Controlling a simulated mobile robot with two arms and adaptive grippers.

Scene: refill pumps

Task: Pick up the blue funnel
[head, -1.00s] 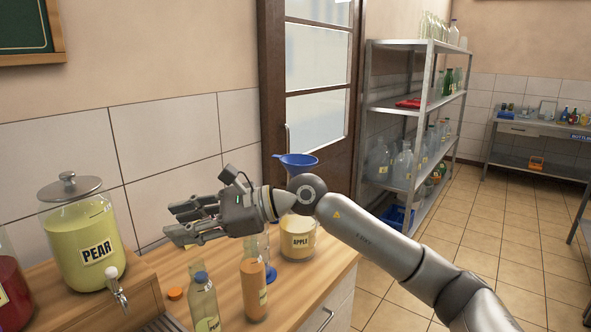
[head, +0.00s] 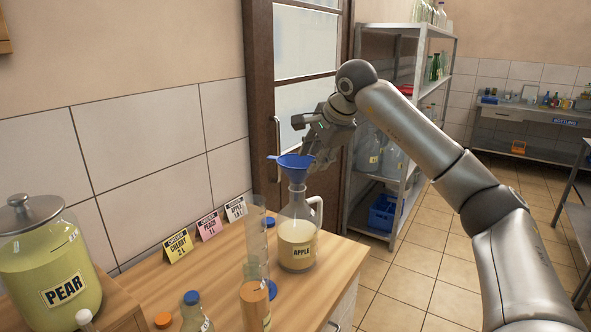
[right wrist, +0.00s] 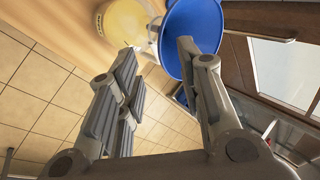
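The blue funnel (head: 292,161) sits upright in the neck of a glass jug (head: 298,236) labelled APPLE, which holds pale yellow liquid. My right gripper (head: 303,142) is just right of and above the funnel, with its fingers spread. In the right wrist view the funnel (right wrist: 194,38) is near the fingertips, and its bowl lies partly behind one finger. The gripper (right wrist: 157,54) is open, with nothing between its fingers. I cannot tell whether a finger touches the rim. My left gripper is not in view.
A tall clear cylinder (head: 257,235) and an orange-filled container (head: 254,303) stand left of the jug. Cards for cherry (head: 178,246), peach (head: 209,225) and apple (head: 235,208) stand along the wall. A PEAR jar (head: 52,262) is at left. A metal shelf (head: 408,28) stands behind.

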